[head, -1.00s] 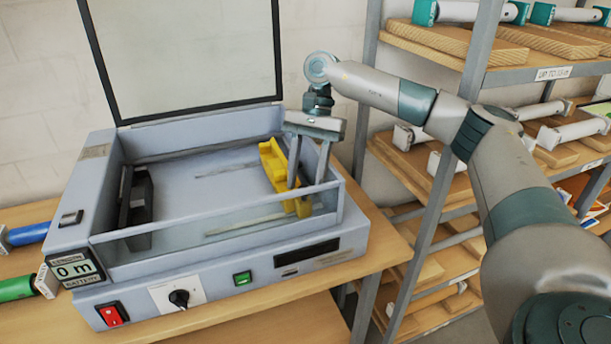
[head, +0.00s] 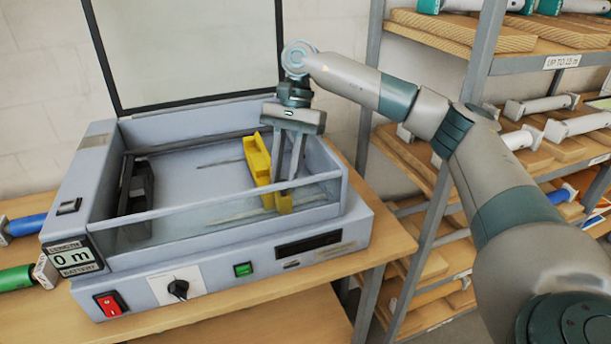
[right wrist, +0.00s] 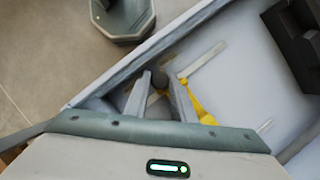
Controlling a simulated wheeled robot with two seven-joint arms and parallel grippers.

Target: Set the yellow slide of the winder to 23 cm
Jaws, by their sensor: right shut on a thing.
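The winder is a grey-blue open box (head: 215,263) with its clear lid (head: 185,50) raised at the back. The yellow slide (head: 257,158) stands upright inside it, right of the middle; part of it also shows in the right wrist view (right wrist: 203,113). My right gripper (head: 282,184) reaches down into the box at the right of the slide. It is shut on the slide's lower part, though the exact contact is partly hidden by the fingers. A black holder (head: 135,185) stands at the left inside. My left gripper is not in view.
The box front carries a display reading 0 m (head: 73,260), a red switch (head: 109,304), a black knob (head: 178,289) and a green button (head: 243,269). Blue (head: 25,225) and green (head: 18,278) rolls lie at the left. A shelf rack (head: 470,120) stands at the right.

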